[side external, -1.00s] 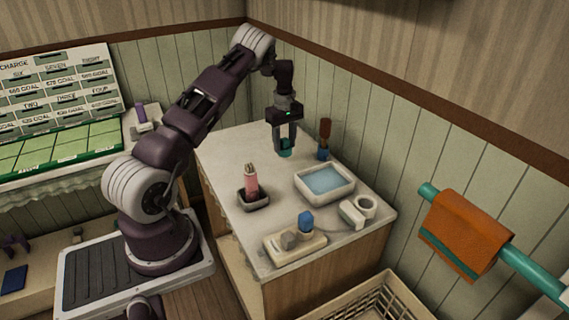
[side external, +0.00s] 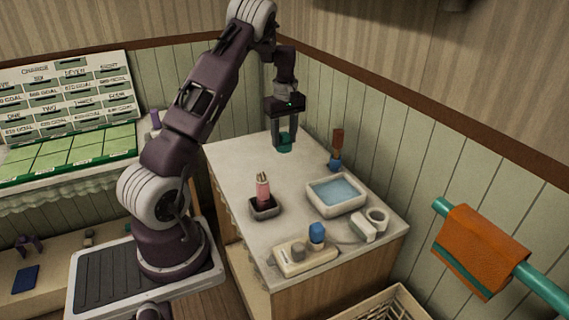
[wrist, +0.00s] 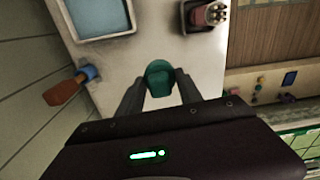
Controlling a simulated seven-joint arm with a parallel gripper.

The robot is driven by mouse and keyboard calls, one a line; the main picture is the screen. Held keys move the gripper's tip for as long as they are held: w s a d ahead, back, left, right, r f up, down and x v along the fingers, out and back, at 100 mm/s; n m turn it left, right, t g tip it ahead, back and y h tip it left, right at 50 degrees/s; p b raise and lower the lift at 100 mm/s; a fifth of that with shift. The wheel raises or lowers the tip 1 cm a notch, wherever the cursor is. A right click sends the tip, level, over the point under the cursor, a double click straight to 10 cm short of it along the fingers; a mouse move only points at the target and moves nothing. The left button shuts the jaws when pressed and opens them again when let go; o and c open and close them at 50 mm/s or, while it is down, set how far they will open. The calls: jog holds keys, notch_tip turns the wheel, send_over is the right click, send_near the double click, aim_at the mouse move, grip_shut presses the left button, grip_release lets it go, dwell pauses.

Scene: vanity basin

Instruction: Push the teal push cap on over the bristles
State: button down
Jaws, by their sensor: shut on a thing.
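The teal push cap (side external: 285,143) is between the fingers of my gripper (side external: 284,142), which is shut on it above the back part of the counter. In the wrist view the cap (wrist: 159,76) sits between the two fingertips (wrist: 158,88). A pink-handled brush (side external: 263,190) stands upright in a small dark holder (side external: 266,211), its bristles (side external: 262,176) facing up and bare. In the wrist view the brush (wrist: 207,16) is at the top right, well apart from the cap.
A basin of blue water (side external: 336,195) lies right of the brush. A brown-handled brush with a blue part (side external: 337,146) stands near the back wall. A soap tray (side external: 305,258) with a blue item (side external: 316,233) and a white roll (side external: 378,218) are at the front. The counter between cap and brush is clear.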

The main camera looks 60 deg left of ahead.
jog(key=s+d+r, duration=0.7)
jog(key=s+r, duration=0.1)
jog(key=s, duration=0.2)
jog(key=shift+s+d+m, duration=0.25)
jog(key=shift+m, duration=0.15)
jog(key=shift+f, duration=0.15)
send_over(262, 174)
jog(key=shift+f, duration=2.45)
jog(key=shift+f, duration=1.7)
jog(key=shift+f, duration=1.25)
